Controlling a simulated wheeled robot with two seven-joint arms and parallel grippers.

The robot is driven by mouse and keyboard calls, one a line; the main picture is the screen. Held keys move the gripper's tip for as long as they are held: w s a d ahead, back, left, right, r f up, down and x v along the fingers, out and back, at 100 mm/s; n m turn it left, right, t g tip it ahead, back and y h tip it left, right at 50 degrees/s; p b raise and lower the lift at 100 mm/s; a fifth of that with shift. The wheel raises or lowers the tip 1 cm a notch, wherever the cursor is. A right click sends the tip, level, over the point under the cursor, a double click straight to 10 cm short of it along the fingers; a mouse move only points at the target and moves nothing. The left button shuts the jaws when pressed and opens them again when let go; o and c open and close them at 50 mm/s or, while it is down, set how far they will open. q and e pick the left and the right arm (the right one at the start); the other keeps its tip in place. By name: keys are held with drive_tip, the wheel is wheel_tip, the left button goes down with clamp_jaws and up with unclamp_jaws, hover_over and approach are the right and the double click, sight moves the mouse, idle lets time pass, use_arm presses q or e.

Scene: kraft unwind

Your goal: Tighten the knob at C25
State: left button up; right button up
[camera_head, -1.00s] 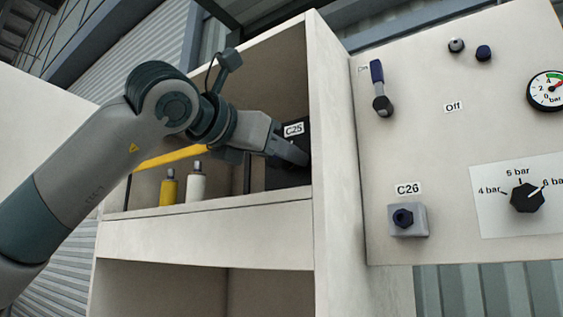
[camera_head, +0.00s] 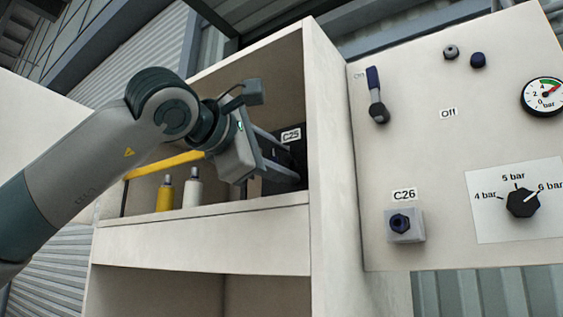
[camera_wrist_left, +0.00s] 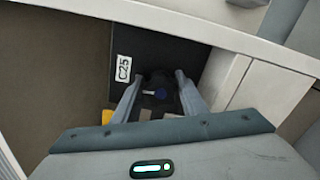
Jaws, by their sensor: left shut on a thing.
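The C25 label sits on a dark box (camera_head: 293,155) inside the open cabinet bay; the box also shows in the wrist view (camera_wrist_left: 168,49). In the head view the fingers and the box hide the knob. My right gripper is not in view.
A yellow bottle (camera_head: 165,194) and a white bottle (camera_head: 193,189) stand on the cabinet shelf (camera_head: 215,222). The cabinet's side wall (camera_head: 333,150) is close right of the gripper.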

use_arm(q)
drive_tip(key=shift+d+f+m, duration=0.15)
drive_tip(key=shift+f+m, duration=0.2)
drive_tip(key=shift+m, duration=0.25)
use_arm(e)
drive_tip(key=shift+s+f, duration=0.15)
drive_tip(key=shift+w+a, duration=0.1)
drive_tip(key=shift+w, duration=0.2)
use_arm(q)
drive_tip(key=o, duration=1)
drive_tip(key=shift+s, duration=0.1)
drive_tip(key=shift+c, duration=0.2)
drive_tip(key=shift+o, duration=0.5)
drive_tip(key=shift+s+a+r, duration=0.25)
drive_tip(key=shift+s, duration=0.05)
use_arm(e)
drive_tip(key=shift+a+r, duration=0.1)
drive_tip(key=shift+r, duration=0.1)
use_arm(q)
drive_tip(key=shift+w, duration=0.1)
